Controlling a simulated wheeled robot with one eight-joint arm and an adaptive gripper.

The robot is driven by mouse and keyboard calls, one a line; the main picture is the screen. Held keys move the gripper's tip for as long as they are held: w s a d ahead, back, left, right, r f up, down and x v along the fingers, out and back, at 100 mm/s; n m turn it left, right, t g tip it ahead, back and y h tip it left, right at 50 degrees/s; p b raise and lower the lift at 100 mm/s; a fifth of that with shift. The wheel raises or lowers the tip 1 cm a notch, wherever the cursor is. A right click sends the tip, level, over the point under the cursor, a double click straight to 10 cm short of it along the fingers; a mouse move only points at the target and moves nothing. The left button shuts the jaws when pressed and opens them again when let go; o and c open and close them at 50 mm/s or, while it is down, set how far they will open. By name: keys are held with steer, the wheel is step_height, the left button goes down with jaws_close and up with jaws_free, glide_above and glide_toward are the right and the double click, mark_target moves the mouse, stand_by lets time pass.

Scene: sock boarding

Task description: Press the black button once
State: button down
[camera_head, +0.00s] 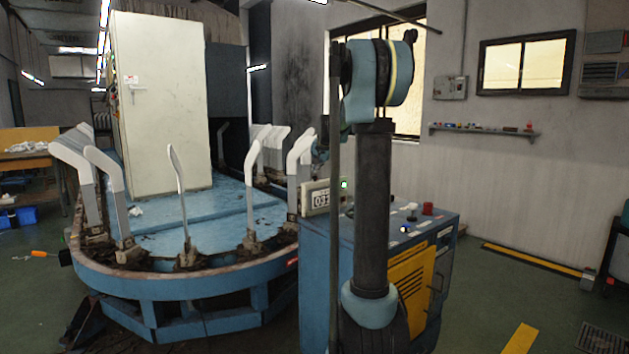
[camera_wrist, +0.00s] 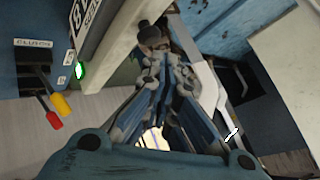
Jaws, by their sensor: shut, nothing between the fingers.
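A blue control cabinet (camera_head: 326,262) stands at the centre right, partly behind my arm. On its top is a small dark knob (camera_head: 412,217), possibly the black button; it is too small to be sure. A red button (camera_head: 427,208) and a small bluish-white light (camera_head: 405,230) are near it. My gripper (camera_wrist: 158,58) is shut and empty, beside the counter box (camera_head: 315,198).
A green light (camera_head: 344,184) glows next to the counter box and shows in the wrist view (camera_wrist: 79,70). Red (camera_wrist: 53,119) and yellow (camera_wrist: 60,104) handles are at left there. White sock boards (camera_head: 180,190) ring the blue oval machine (camera_head: 190,312). A tall cream cabinet (camera_head: 160,110) stands behind.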

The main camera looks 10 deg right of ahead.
steer(key=shift+f, duration=0.15)
steer(key=shift+f, duration=0.25)
steer(key=shift+f, duration=0.6)
stand_by(1.2)
steer(key=shift+r, duration=1.05)
steer(key=shift+r, duration=2.5)
